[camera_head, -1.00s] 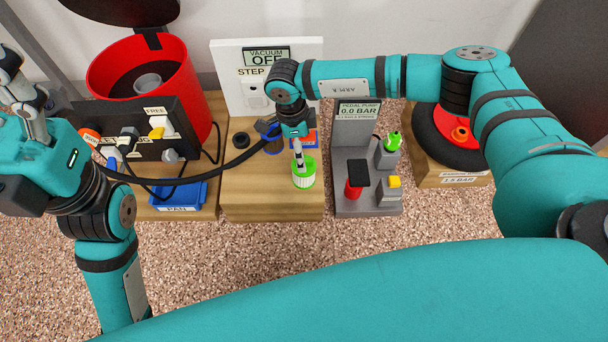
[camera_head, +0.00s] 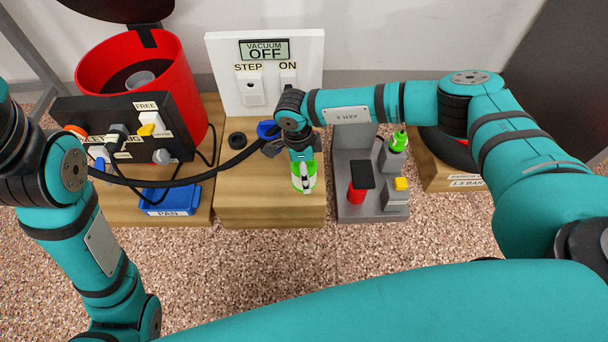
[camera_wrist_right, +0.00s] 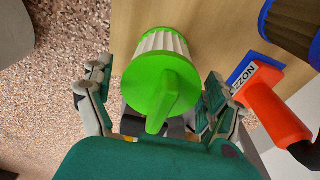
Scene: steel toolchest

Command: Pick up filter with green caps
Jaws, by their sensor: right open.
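The filter with green caps (camera_wrist_right: 160,75) has a white pleated body and a green handle tab on its near cap. It stands on the middle wooden block, and in the head view the filter (camera_head: 297,178) is partly hidden by my right gripper. My right gripper (camera_wrist_right: 155,100) is open, with one finger on each side of the filter's green cap in the wrist view; I cannot tell whether they touch it. In the head view my right gripper (camera_head: 305,176) is right over the filter. My left arm shows at the left edge, but its gripper is out of view.
An orange nozzle (camera_wrist_right: 275,110) on a blue base lies close beside the right gripper. A dark cylinder with a blue rim (camera_wrist_right: 294,25) stands near it. A black hose (camera_head: 200,178) crosses the blocks. The grey pedal pump (camera_head: 371,205) stands to the right.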

